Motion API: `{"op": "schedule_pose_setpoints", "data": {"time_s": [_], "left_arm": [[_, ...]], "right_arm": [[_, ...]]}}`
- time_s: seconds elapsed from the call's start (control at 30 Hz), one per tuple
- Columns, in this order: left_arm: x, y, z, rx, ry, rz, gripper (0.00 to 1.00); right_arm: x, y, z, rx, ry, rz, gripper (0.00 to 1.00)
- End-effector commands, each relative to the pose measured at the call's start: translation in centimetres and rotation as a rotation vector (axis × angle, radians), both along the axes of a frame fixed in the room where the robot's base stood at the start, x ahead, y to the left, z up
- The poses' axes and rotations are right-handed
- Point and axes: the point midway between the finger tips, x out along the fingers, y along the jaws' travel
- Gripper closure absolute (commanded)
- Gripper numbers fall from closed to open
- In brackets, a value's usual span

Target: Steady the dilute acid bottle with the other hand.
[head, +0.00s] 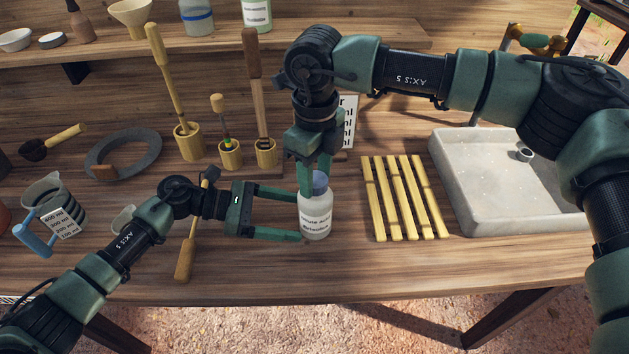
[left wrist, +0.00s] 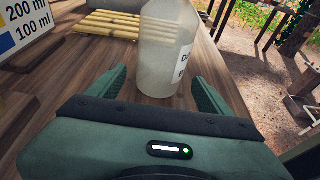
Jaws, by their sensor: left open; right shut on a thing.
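The dilute acid bottle (head: 315,222) stands upright on the wooden bench, a whitish bottle with a printed label and a blue-grey cap (head: 319,182). It also shows in the left wrist view (left wrist: 160,52), ahead between my left fingers. My left gripper (head: 300,217) is open, low beside the bottle's left side, its fingers pointing at the bottle's body. My right gripper (head: 317,180) comes down from above and is shut on the bottle at its cap. In the head view its fingers partly hide the cap and bottle top.
A yellow slatted rack (head: 404,198) lies right of the bottle, then a pale sink tray (head: 450,192). Brushes in wooden holders (head: 190,143) stand behind. A long-handled tool (head: 184,258) lies by my left arm. A measuring jug (head: 58,207) is far left. The bench front is clear.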

Motion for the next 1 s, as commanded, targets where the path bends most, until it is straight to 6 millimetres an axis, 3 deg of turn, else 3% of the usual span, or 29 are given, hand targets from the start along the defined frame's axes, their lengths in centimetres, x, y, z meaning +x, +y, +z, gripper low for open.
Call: {"op": "schedule_pose_setpoints", "data": {"time_s": [0.3,0.77,0.97,1.0], "left_arm": [[0.0,-3.8,-1.1,-0.002,0.001,0.0,0.2],[0.0,-4.7,-1.4,-0.001,0.001,0.001,0.2],[0.0,-4.7,-1.4,-0.001,0.001,0.001,0.7],[0.0,-4.7,-1.4,-0.001,0.001,0.001,0.74]], "right_arm": [[0.0,0.0,0.0,0.0,0.0,0.0,0.8],[0.0,0.0,0.0,0.0,0.0,0.0,0.8],[0.0,0.0,0.0,0.0,0.0,0.0,0.8],[0.0,0.0,0.0,0.0,0.0,0.0,0.8]]}}
